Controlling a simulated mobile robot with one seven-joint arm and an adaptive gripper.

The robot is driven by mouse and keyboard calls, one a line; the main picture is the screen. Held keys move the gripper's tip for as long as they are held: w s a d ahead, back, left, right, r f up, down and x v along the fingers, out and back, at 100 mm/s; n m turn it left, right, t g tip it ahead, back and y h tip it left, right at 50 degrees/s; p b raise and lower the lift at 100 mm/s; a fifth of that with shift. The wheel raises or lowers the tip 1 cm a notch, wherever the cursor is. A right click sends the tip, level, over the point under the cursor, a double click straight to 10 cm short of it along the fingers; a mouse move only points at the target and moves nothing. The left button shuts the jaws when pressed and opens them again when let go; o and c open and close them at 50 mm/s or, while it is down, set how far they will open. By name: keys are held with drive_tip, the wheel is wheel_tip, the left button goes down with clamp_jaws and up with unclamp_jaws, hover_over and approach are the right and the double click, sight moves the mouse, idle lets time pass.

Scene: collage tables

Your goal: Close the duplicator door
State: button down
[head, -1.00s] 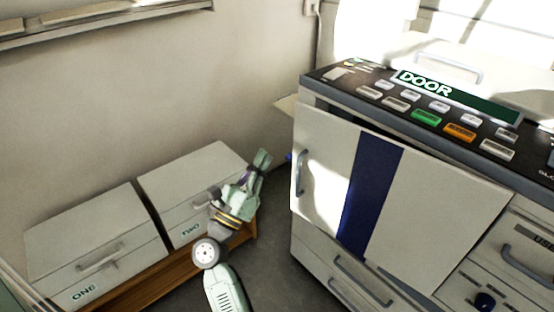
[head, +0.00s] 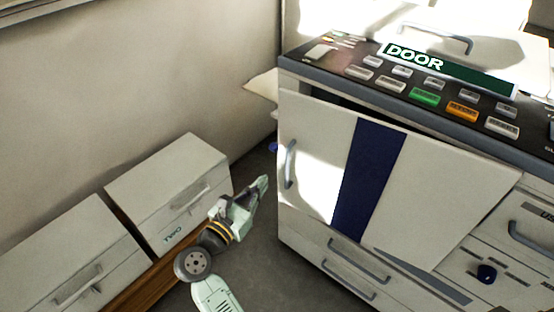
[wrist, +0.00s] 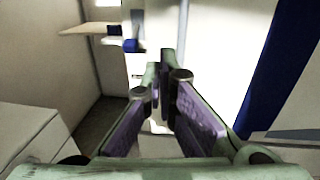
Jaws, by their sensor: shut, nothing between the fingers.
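The duplicator (head: 300,235) fills the right of the head view. Its white door (head: 310,150) has a dark blue stripe and a grey handle (head: 290,165) near its left edge. The door stands ajar, with a dark gap along its top under the control panel. My gripper (head: 262,184) is shut and empty, low and just left of the door's handle side. Contact with the door cannot be told. In the wrist view, the fingertips (wrist: 160,76) are together in front of a bright white surface. The blue stripe (wrist: 278,70) shows at right.
A control panel (head: 440,92) with several buttons and a DOOR sign tops the duplicator. White drawer boxes (head: 165,180) stand on a wooden base at left. A side shelf (head: 258,87) sticks out behind the duplicator's left side. Grey floor lies between boxes and duplicator.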

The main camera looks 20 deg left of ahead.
sight(284, 156)
drive_tip(key=p+x, duration=0.2)
drive_tip(key=x, duration=0.6)
drive_tip(key=shift+a+r, duration=0.1)
drive_tip(key=shift+r, duration=0.05)
drive_tip(key=shift+w, duration=0.6)
